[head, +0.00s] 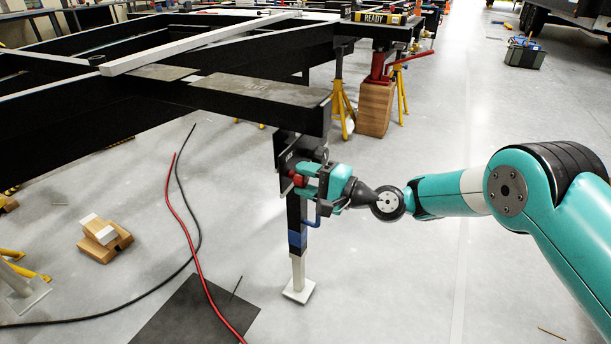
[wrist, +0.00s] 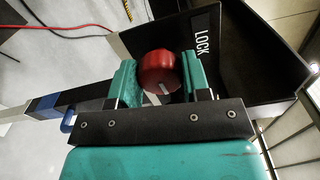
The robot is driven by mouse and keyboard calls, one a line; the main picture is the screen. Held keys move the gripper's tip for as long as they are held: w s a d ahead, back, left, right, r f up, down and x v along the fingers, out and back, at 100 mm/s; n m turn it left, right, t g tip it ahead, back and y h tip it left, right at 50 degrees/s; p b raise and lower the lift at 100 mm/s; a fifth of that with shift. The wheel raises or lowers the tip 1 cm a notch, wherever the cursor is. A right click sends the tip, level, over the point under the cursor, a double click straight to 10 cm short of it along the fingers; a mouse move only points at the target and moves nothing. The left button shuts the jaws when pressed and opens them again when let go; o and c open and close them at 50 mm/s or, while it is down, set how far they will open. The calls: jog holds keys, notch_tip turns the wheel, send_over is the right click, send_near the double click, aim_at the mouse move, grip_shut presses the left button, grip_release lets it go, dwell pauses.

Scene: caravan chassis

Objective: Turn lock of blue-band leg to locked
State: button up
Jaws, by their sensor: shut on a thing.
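The blue-band leg (head: 297,220) hangs upright under the black chassis corner, with a blue band (head: 297,240) low on its dark tube and a pale foot on the floor. The lock is a round red knob (wrist: 161,75) on the leg's black bracket; it also shows in the head view (head: 298,180). My gripper (wrist: 157,78) has one teal finger on each side of the knob and is shut on it. A short white mark shows on the knob's face. A white "LOCK" label (wrist: 201,36) is on the black plate beside it. The knob's far side is hidden.
A blue handle (head: 318,213) sticks out from the leg just below my gripper. A red hose (head: 185,230) and a black cable lie on the floor at left. Wood blocks (head: 104,238) lie farther left.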

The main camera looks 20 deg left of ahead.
jog(key=shift+m, duration=0.5)
jog(key=o, duration=0.9)
jog(key=d+b, duration=0.3)
jog(key=d, duration=0.2)
jog(key=s+d+b, duration=0.1)
jog(key=d+b, duration=0.2)
jog(key=d, duration=0.3)
jog(key=d+b, duration=0.4)
jog(key=d, duration=0.2)
jog(key=shift+s+d, duration=0.2)
jog(key=shift+r, duration=0.1)
